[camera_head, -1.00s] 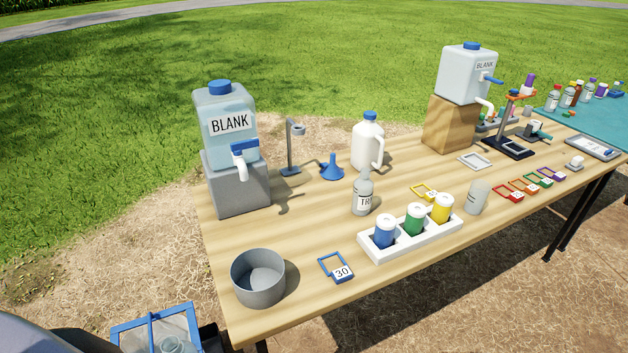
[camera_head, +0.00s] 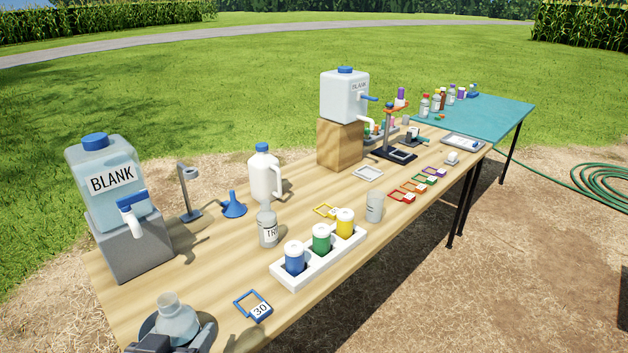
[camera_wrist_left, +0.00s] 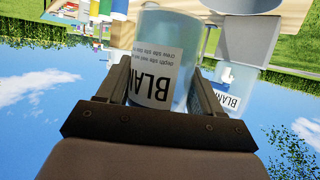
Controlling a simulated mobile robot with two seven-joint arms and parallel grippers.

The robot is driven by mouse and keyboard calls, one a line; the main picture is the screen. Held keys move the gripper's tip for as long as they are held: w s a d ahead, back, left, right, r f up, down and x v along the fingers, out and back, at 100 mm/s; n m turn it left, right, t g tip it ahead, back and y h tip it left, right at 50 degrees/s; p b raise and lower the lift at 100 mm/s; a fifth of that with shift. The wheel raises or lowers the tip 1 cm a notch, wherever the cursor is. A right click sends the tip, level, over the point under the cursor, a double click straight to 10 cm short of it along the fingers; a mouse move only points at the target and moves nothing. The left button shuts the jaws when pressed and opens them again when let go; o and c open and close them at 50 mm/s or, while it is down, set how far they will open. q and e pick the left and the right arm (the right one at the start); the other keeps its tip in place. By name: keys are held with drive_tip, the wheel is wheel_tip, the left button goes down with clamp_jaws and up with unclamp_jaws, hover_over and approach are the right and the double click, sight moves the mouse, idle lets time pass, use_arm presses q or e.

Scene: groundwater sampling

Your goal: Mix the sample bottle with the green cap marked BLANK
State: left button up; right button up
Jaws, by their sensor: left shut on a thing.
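My left gripper (camera_head: 178,338) is shut on a clear bottle (camera_head: 176,318) at the bottom left of the head view, in front of the grey basin. In the left wrist view the bottle (camera_wrist_left: 168,60) stands between both fingers, and its white label reads "BLAN" upside down, the rest cut off. No green cap shows on its neck in the head view; the top looks pale and bare. The bottle's lower part is hidden by the gripper. My right gripper is not in view.
A carboy marked BLANK (camera_head: 104,178) stands on a grey block at left, with a spigot. A white rack (camera_head: 290,280) holds blue, green and yellow jars. A blue timer-like frame marked 30 (camera_head: 254,305) lies nearby. A TRIP-like labelled bottle (camera_head: 268,232) stands behind the rack.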

sight(193, 309)
use_arm(q)
drive_tip(key=r, duration=0.1)
drive_tip(key=w+d+r, duration=0.1)
drive_tip(key=w+r, duration=0.1)
drive_tip(key=r, duration=0.1)
drive_tip(key=shift+w+d+r, duration=0.1)
drive_tip(key=shift+d, duration=0.25)
drive_tip(key=w, duration=0.8)
drive_tip(key=shift+s, duration=0.1)
